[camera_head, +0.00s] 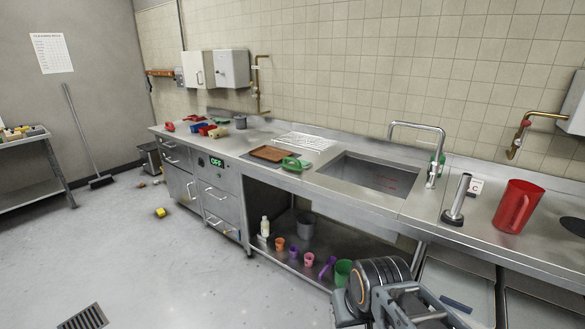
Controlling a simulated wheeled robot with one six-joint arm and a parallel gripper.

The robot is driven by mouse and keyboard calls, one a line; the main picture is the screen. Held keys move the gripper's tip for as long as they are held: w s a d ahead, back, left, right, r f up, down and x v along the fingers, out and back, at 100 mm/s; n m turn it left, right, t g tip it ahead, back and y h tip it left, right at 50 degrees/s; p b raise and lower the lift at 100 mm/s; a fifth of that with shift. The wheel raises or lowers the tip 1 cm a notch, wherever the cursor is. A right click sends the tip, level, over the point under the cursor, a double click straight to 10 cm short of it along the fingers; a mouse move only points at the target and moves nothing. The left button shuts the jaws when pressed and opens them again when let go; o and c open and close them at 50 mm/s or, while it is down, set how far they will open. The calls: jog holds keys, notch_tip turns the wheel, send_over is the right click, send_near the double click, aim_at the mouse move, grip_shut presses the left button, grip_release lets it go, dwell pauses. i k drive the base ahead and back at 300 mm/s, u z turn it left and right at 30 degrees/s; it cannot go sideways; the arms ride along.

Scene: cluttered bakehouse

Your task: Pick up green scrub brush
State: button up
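A green object (292,164) lies on the steel counter between the brown tray and the sink. It is the likeliest scrub brush, but it is too small to make out bristles or a handle. A second green object (438,159) stands behind the faucet, partly hidden by it, and its kind is unclear. My arm is at the bottom right, in front of the counter and well apart from both green objects. What looks like my gripper (425,312) is cut off by the lower edge, and its fingertips do not show clearly.
The counter (340,200) holds the brown tray (268,154), a white rack (305,141), the sink (370,175) and a red jug (517,206). Several cups and a bottle (265,227) stand on the shelf below. A yellow object (160,212) lies on the otherwise open floor at left.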

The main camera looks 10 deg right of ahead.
aim_at(292, 167)
jog(key=u, duration=0.6)
jog(key=i, duration=2.3)
jog(key=z, duration=0.7)
jog(key=i, duration=0.55)
jog(key=z, duration=0.35)
